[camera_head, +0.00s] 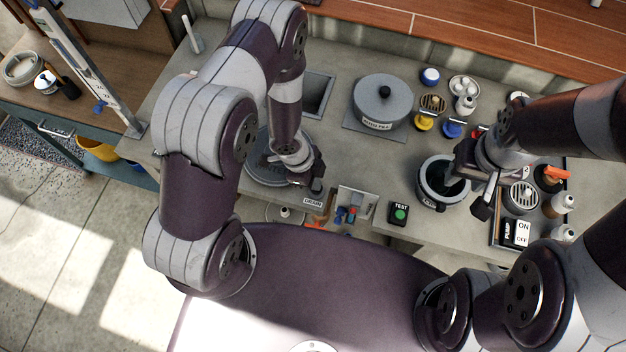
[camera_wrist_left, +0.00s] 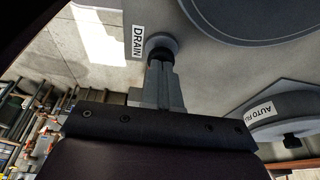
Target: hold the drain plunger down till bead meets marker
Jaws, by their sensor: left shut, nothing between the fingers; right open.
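The drain plunger (camera_wrist_left: 162,42), a round grey cap with a dark part below it, stands beside the DRAIN label (camera_wrist_left: 138,42) in the left wrist view. My left gripper (camera_wrist_left: 160,66) is shut and empty, its fingertips lined up with the plunger. Whether they touch it or press it down I cannot tell. In the head view my left gripper (camera_head: 314,182) is over the counter's front by the DRAIN label (camera_head: 313,202). A tall white scale post (camera_head: 85,65) at upper left has a blue pointer (camera_head: 100,107); I cannot make out a bead. My right gripper (camera_head: 482,200) is open.
A grey pot (camera_head: 432,197) of dark liquid stands just left of my right gripper. A lidded AUTO FILL unit (camera_head: 384,100), a green TEST button (camera_head: 399,213) and a PUMP switch (camera_head: 521,232) are on the counter. Small bottles and coloured valves crowd the right.

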